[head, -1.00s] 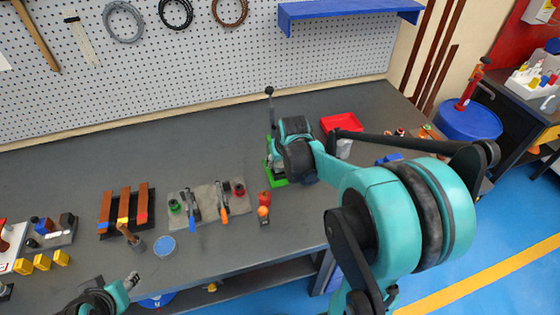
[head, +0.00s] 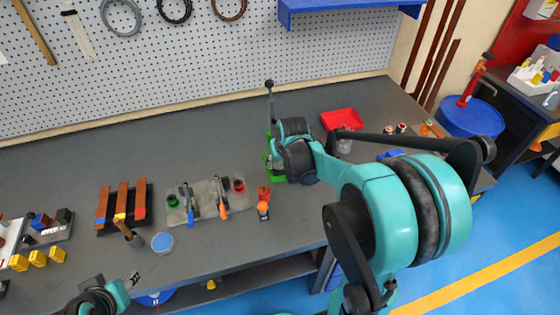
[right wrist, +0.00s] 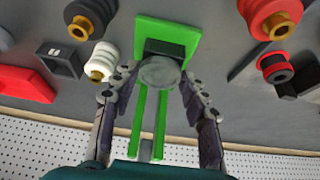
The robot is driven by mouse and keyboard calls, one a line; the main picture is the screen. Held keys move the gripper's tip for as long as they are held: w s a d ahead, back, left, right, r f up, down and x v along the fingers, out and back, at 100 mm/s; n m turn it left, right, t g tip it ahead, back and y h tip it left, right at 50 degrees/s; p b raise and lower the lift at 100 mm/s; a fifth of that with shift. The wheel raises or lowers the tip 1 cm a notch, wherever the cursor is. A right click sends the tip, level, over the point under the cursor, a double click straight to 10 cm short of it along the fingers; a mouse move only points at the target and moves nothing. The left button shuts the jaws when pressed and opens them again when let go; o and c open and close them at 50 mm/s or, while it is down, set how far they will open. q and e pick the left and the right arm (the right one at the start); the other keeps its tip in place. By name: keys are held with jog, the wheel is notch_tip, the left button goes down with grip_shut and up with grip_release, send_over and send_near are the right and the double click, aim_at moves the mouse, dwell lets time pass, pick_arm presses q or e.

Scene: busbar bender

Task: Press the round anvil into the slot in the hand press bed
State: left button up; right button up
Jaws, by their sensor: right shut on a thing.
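The green hand press (head: 276,172) stands on the bench, partly hidden behind my right wrist; its upright lever with a black knob (head: 269,84) shows above. In the right wrist view the press frame (right wrist: 183,35) is upside down, with two green rails running between my fingers. A grey round disc, apparently the round anvil (right wrist: 159,73), lies between the fingertips of my right gripper (right wrist: 158,84), which is closed on it. The disc is right at the press bed; whether it sits in the slot is hidden. My left gripper (head: 133,278) is low at the bench's front edge, its jaws too small to judge.
A red tray (head: 342,119) stands behind the press to the right. A grey mat with tools (head: 207,205) and a rack of copper-coloured bars (head: 123,205) lie to the left. Spools, including a white one (right wrist: 101,62), surround the press in the wrist view. The back of the bench is clear.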

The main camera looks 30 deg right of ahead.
jog(key=shift+f, duration=0.2)
jog(key=o, duration=1.5)
jog(key=v, duration=1.2)
jog(key=shift+a, duration=0.15)
